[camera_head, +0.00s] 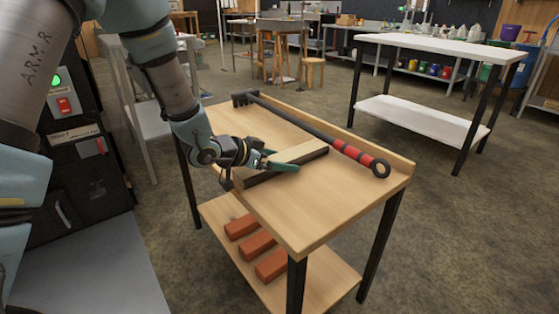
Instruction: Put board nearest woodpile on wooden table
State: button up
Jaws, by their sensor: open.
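A board (310,148) with a pale top and a dark long side lies on the top of the wooden table (320,215). My gripper (294,161) is at the board's middle, reaching in from the left, with its green fingers apart. One finger shows over the board's top and the other in front of its dark side. Whether the fingers touch the board cannot be told. My gripper hides part of the board. No woodpile can be made out.
A long rake-like tool (308,130) with a red and black handle lies behind the board. Orange-brown bricks (257,245) sit on the lower shelf. The table's front right top is clear. A black machine (85,150) stands left, a white-topped table (440,46) back right.

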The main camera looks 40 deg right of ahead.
jog(key=shift+r, duration=0.2)
jog(key=p+v, duration=0.2)
jog(key=v, duration=1)
jog(key=shift+f, duration=0.1)
jog(key=w+a+n+t+y, duration=0.4)
jog(key=w+a, duration=0.3)
jog(key=a, duration=0.5)
jog(key=w+a+n+t+y, duration=0.4)
jog(key=w+a, duration=0.3)
jog(key=a, duration=0.4)
jog(key=s+a+n+g+y, duration=0.2)
jog(key=s+a+n, duration=0.2)
jog(key=a, duration=0.3)
jog(key=s+a+r+n+g+y, duration=0.1)
jog(key=s+a+n+g+y, duration=0.1)
jog(key=s+a+n, duration=0.3)
jog(key=s+a+g, duration=0.1)
jog(key=a, duration=0.2)
jog(key=shift+s+a+n+g, duration=0.3)
jog(key=shift+s, duration=0.1)
